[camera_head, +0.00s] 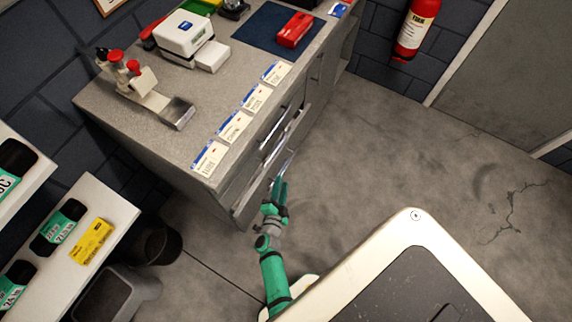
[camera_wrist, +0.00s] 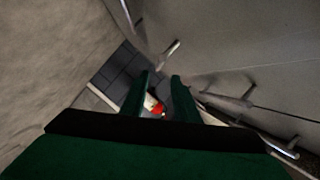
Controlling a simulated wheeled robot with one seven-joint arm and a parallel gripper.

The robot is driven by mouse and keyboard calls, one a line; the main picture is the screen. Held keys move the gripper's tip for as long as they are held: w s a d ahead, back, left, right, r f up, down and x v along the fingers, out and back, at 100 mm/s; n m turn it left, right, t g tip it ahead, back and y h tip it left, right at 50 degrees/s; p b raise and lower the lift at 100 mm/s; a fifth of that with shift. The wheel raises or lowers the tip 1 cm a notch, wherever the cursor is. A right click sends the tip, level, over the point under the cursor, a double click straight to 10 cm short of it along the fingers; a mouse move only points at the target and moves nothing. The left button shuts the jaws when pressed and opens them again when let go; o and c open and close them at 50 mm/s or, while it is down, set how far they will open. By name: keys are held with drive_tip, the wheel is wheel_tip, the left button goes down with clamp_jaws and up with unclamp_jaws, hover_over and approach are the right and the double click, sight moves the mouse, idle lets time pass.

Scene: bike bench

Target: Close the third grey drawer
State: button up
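The grey drawer fronts (camera_head: 262,165) are on the right side of the bench in the head view, seen steeply from above. At least one drawer edge seems to stand out from the front, but I cannot tell which one is the third. My gripper (camera_head: 281,185) is low beside the drawer fronts, close to them; contact cannot be told. In the wrist view my gripper (camera_wrist: 163,80) has its two green fingers apart with nothing held between them. Several metal bar handles (camera_wrist: 236,94) show on the grey fronts to the right of and above the fingers.
The bench top (camera_head: 240,75) holds a white device (camera_head: 183,34), a red item (camera_head: 295,29) on a dark blue mat and several labels. A fire extinguisher (camera_head: 416,25) hangs on the far wall. A shelf (camera_head: 110,205) and dark bin (camera_head: 158,244) stand left. Floor to the right is clear.

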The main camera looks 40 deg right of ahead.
sight(287, 164)
drive_tip(key=x, duration=1.1)
drive_tip(key=shift+s+d, duration=0.2)
drive_tip(key=shift+s, duration=0.05)
drive_tip(key=shift+c, duration=0.3)
drive_tip(key=shift+w, duration=0.1)
clamp_jaws()
